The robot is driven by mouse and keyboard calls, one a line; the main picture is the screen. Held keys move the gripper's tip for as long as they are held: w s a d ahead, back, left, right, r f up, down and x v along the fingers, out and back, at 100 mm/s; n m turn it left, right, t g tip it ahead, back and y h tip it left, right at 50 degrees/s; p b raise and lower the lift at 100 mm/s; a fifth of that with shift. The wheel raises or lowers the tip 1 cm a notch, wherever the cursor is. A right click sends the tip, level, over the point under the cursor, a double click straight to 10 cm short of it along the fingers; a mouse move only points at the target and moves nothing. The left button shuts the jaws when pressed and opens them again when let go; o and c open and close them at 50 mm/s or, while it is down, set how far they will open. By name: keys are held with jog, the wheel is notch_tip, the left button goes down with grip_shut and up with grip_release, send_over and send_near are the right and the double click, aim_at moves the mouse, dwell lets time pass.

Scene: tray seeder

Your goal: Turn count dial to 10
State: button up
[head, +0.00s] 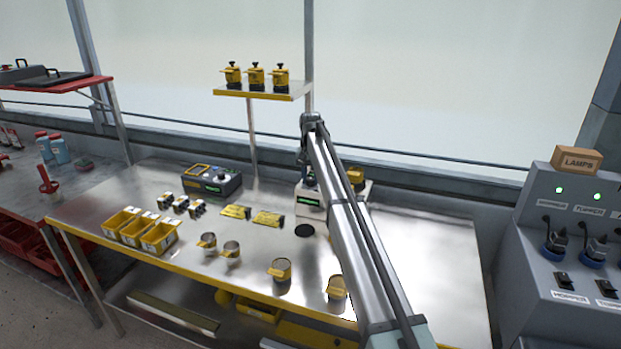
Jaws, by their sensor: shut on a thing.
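A white seeder unit (309,215) with a small green display stands on the steel bench, right of centre. My arm comes from the lower right, bends at the top and drops to this unit. My gripper (309,181) is small in view at the unit's top, partly hidden by my forearm. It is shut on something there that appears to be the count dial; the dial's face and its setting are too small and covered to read.
A dark box (228,187) with a knob and green display stands to the left. Yellow bins (159,238), yellow packets (268,219) and several cups (281,270) occupy the bench. A shelf (262,92) holds three yellow canisters. A grey lamp panel (570,268) stands right.

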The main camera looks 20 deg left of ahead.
aim_at(311, 179)
jog(key=n, duration=0.4)
jog(key=shift+n, duration=2.6)
jog(key=o, duration=1)
jog(key=shift+o, duration=0.2)
notch_tip(311, 179, up, 14)
jog(key=shift+f, duration=0.15)
